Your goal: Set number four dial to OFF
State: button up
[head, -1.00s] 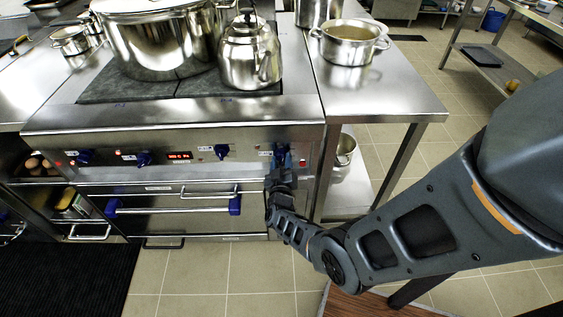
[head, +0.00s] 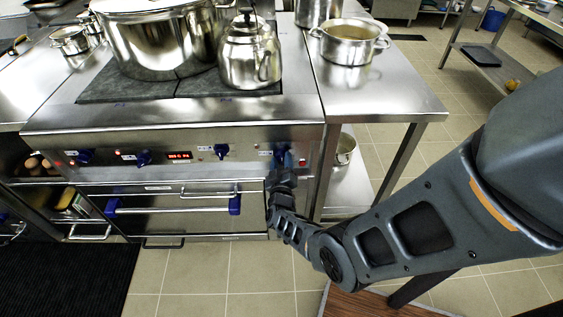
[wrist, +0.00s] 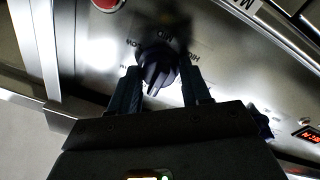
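The fourth dial (wrist: 158,68), a dark blue knob, is at the right end of the stove's front panel. In the head view my gripper (head: 284,163) is right at it and largely covers it. In the wrist view my gripper (wrist: 163,78) has its two fingers apart, one on each side of the dial, with bright gaps between the fingers and the knob's grip bar. Lettering for heat levels is printed around the dial, upside down in this view. I cannot read the dial's exact setting.
Other blue dials sit left on the panel: one near the middle (head: 221,151), one by the red display (head: 180,155), one far left (head: 84,156). A red light (wrist: 107,4) is near the fourth dial. The oven handle (head: 175,208) runs below. A kettle (head: 250,55) stands above.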

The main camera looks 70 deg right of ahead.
jog(key=o, duration=0.3)
jog(key=shift+o, duration=0.2)
jog(key=p+v, duration=0.2)
jog(key=v, duration=0.5)
jog(key=shift+a, duration=0.35)
jog(key=shift+s, duration=0.1)
